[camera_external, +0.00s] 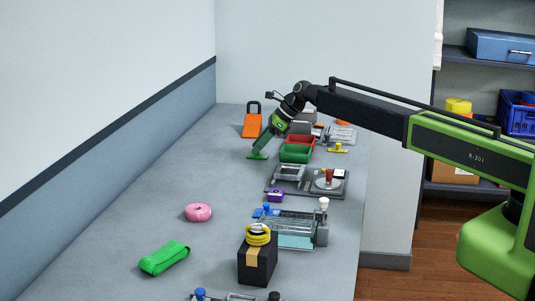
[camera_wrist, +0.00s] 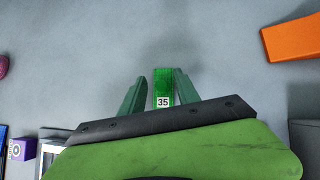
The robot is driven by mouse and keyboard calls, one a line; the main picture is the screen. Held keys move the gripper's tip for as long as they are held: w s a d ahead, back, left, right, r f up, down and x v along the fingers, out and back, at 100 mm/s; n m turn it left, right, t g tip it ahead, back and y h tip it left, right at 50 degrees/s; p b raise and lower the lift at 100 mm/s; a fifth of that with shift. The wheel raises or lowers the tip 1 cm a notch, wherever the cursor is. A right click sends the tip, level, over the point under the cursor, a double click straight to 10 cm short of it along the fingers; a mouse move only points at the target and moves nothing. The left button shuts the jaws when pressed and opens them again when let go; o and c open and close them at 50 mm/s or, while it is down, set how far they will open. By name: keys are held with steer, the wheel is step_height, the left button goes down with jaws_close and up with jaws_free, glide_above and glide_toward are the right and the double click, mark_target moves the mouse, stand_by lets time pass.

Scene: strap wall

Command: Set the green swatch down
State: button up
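The green swatch (camera_wrist: 162,83), with a white label reading 35, shows between the two fingers of my gripper (camera_wrist: 160,92) in the wrist view. A narrow gap shows on its left side and a thinner one on its right, so the fingers look open around it. In the external view the swatch (camera_external: 256,157) appears as a thin green strip low at the grey counter's surface, below my gripper (camera_external: 260,148). The fingers hide part of it there.
An orange block (camera_external: 252,122) stands behind the gripper. The counter's left side is mostly clear.

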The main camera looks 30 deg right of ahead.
steer(key=shift+r+p, duration=0.3)
steer(key=shift+p, duration=0.05)
steer(key=p+v, duration=0.9)
steer(key=v, duration=0.3)
steer(key=s+d+f+n+g+h, duration=0.1)
steer(key=s+d+n, duration=0.3)
steer(key=s+n, duration=0.4)
steer(key=s+d+f+n+g+h, duration=0.1)
steer(key=s+d+n, duration=0.4)
steer(key=s, duration=1.1)
steer(key=s+d+f+n+g+h, duration=0.2)
steer(key=s+d+f+n+h, duration=0.1)
steer(key=s+n, duration=0.8)
steer(key=shift+s+d+f+n+h, duration=0.35)
steer(key=shift+s+d+h, duration=0.35)
steer(key=shift+d, duration=0.45)
steer(key=shift+r, duration=0.1)
